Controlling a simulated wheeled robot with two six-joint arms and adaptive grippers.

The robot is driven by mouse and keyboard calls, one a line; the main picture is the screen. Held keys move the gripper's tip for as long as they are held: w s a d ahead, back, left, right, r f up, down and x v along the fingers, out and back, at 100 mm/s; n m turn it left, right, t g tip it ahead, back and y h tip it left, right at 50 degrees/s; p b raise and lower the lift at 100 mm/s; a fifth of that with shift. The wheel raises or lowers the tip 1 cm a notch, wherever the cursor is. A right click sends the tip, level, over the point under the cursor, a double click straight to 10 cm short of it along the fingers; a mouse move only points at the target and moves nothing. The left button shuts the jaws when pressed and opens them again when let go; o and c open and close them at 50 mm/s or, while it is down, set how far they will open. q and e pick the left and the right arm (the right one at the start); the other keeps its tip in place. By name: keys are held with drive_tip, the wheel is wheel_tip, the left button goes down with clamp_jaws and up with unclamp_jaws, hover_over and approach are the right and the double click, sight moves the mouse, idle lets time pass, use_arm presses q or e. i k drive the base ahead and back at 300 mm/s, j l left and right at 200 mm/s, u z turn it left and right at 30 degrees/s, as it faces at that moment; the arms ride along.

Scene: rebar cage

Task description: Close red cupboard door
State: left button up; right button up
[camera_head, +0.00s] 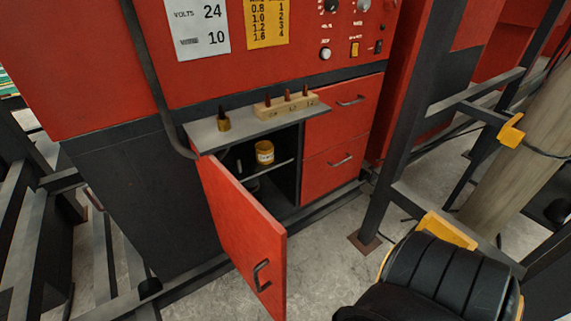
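The red cupboard door (242,239) stands wide open, swung out toward me from its hinge on the left side of the cupboard. Its dark handle (261,276) is near the free edge, low on the door. The open cupboard (284,190) shows a dark inside with a shelf and a small yellow-labelled can (264,152) on it. A black, ribbed part of my own arm shows at the lower right, apart from the door. Neither gripper's fingers can be made out.
A grey ledge (210,134) above the opening holds a wooden block (285,105) with several pegs. Two closed red drawers (335,170) are to the right. A dark steel post (403,130) with a foot plate stands right of the cabinet. Concrete floor (325,245) is bare between door and post.

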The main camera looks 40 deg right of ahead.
sight(255, 241)
drive_tip(key=z, duration=0.8)
